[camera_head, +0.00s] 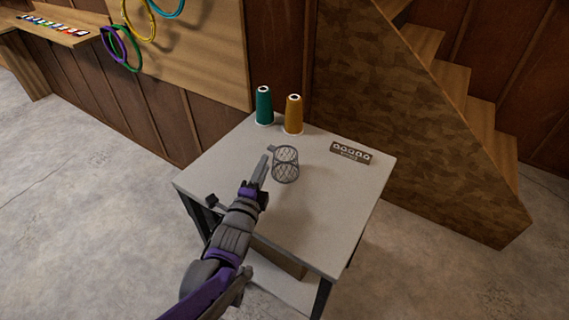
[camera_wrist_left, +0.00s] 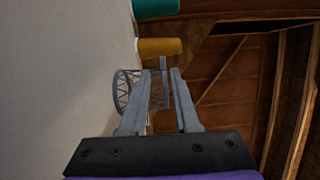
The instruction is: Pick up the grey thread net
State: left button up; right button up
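The grey thread net (camera_head: 286,165) is an open wire-mesh cylinder with a small tab at its upper left. It stands on the small white table (camera_head: 330,225). My left gripper (camera_head: 263,168) is just left of the net in the head view, pointing towards the back of the table. In the left wrist view, the two fingers (camera_wrist_left: 163,75) are apart, with a gap between them. The net (camera_wrist_left: 123,92) shows there beyond and partly behind the fingers. I cannot tell whether they touch it. My right gripper is not in view.
A green thread cone (camera_head: 264,106) and an orange thread cone (camera_head: 293,115) stand at the table's back edge. A dark label block (camera_head: 350,152) lies at the back right. The table's front right is clear. Stairs (camera_head: 450,75) rise at the right.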

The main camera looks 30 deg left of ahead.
aim_at(269, 150)
pick_arm(q)
jog(key=b+x, duration=0.1)
jog(key=x, duration=0.4)
jog(key=shift+w+a+r, duration=0.1)
jog(key=shift+w+a, duration=0.05)
jog(key=shift+w, duration=0.05)
grip_shut()
